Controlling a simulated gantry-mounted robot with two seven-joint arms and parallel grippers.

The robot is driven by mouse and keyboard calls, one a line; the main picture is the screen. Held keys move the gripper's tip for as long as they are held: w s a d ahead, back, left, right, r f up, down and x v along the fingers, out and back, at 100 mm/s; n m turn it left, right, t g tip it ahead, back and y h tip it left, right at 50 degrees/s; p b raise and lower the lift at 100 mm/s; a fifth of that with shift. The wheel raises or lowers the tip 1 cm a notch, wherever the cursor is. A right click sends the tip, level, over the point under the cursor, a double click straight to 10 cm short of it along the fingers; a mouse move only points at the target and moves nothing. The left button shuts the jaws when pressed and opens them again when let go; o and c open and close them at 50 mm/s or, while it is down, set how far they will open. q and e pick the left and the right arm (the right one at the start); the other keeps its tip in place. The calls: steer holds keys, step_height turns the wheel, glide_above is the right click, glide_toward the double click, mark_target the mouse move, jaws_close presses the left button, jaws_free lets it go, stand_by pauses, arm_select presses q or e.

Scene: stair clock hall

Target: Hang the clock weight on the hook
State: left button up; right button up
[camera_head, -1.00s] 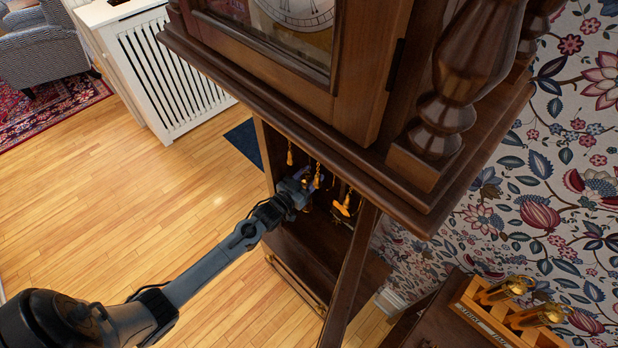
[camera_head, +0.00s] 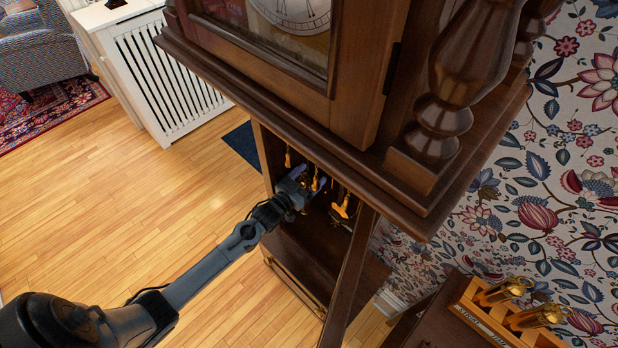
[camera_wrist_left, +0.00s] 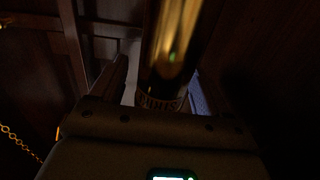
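My left gripper (camera_head: 303,187) is inside the tall wooden clock case, below the hood. In the left wrist view a shiny brass cylinder, the clock weight (camera_wrist_left: 168,60), stands between its fingers, which look shut on it. A lettered band runs round the weight's lower end, too dark to read surely. In the head view the gripper mostly hides the weight. Brass hooks hang near the gripper, one just beside its fingertips (camera_head: 314,180) and a larger brass piece (camera_head: 343,207) to the right. I cannot tell whether weight and hook touch. My right gripper is not in view.
The clock hood (camera_head: 300,110) overhangs the opening, and the case's front edge post (camera_head: 350,275) stands right of my arm. A brass tassel-like piece (camera_head: 288,158) hangs at left. A labelled wooden rack (camera_head: 487,326) holds two brass weights at lower right. A chain (camera_wrist_left: 18,140) shows in the wrist view.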

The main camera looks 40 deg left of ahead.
arm_select(q)
steer(key=shift+s+d+f, duration=0.1)
steer(key=shift+s+f, duration=0.1)
steer(key=shift+f, duration=0.2)
steer(key=shift+s+r, duration=0.1)
steer(key=shift+s, duration=0.35)
steer(key=s+p, duration=0.2)
steer(key=s, duration=0.8)
steer(key=s+d+r+g, duration=0.3)
steer(key=s+d+g, duration=0.4)
steer(key=d, duration=0.6)
steer(key=s+d+r+m+g, duration=0.1)
steer(key=s+g, duration=0.6)
steer(key=s, duration=0.6)
step_height(320, 180, up, 33)
steer(key=p, duration=3.3)
steer(key=shift+s+r+m, duration=0.15)
steer(key=shift+s+m, duration=0.15)
steer(key=shift+s, duration=0.1)
